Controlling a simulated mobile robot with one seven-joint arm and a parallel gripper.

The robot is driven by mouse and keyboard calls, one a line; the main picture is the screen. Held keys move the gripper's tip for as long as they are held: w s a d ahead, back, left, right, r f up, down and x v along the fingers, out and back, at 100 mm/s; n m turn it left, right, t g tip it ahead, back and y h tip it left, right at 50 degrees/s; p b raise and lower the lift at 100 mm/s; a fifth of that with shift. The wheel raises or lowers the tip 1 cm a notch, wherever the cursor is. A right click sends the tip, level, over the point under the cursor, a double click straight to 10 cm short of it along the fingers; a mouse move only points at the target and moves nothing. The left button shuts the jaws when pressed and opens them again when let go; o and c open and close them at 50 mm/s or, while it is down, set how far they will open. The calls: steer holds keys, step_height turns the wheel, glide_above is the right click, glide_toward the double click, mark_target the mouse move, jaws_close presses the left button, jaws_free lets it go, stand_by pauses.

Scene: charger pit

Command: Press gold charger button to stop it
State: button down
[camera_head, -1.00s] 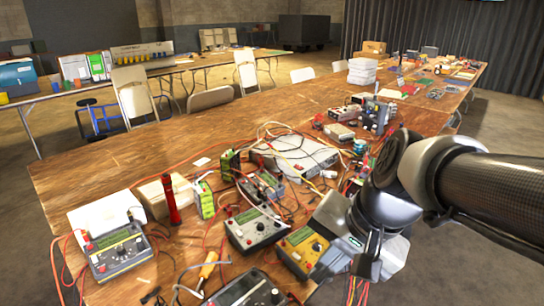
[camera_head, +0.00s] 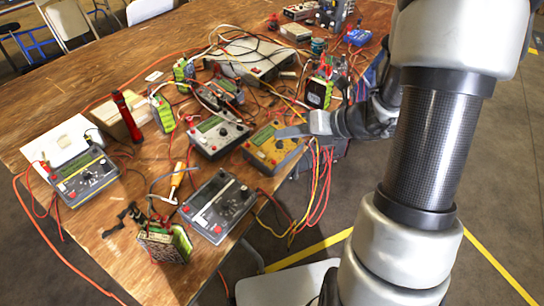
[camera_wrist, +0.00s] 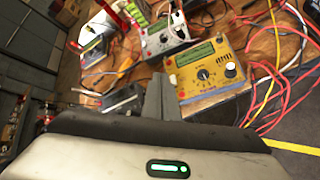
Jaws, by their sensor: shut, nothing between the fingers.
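The gold charger (camera_head: 262,157) lies on the wooden table near its right edge. In the wrist view the gold charger (camera_wrist: 212,88) shows a greenish display, a dark dial, a silver knob and a red button (camera_wrist: 172,79) at its left edge. My gripper (camera_head: 281,132) is shut and empty, its fingertips reaching in from the right over the charger's upper part in the head view.
A grey charger (camera_head: 217,140) stands left of the gold one, and a dark charger (camera_head: 222,203) lies in front. Red and yellow cables (camera_head: 318,185) hang over the table edge beside the gold charger. Another meter (camera_head: 85,178) sits far left.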

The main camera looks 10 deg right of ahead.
steer(key=b, duration=0.7)
glide_above(274, 162)
steer(key=s+d, duration=0.2)
step_height(274, 162, down, 7)
steer(key=shift+w+a+f+b, duration=0.15)
steer(key=shift+w+f+b, duration=0.05)
steer(key=shift+f, duration=0.2)
steer(key=shift+w+a+f+b, duration=0.1)
steer(key=shift+w+f+b, duration=0.05)
steer(key=shift+f, duration=0.25)
steer(key=shift+f, duration=0.1)
stand_by(0.8)
steer(key=shift+f, duration=0.3)
steer(key=shift+w+f+b, duration=0.1)
steer(key=shift+f+b, duration=0.3)
steer(key=shift+b, duration=0.05)
stand_by(0.5)
stand_by(0.4)
steer(key=shift+r+p, duration=0.8)
steer(key=shift+p, duration=0.05)
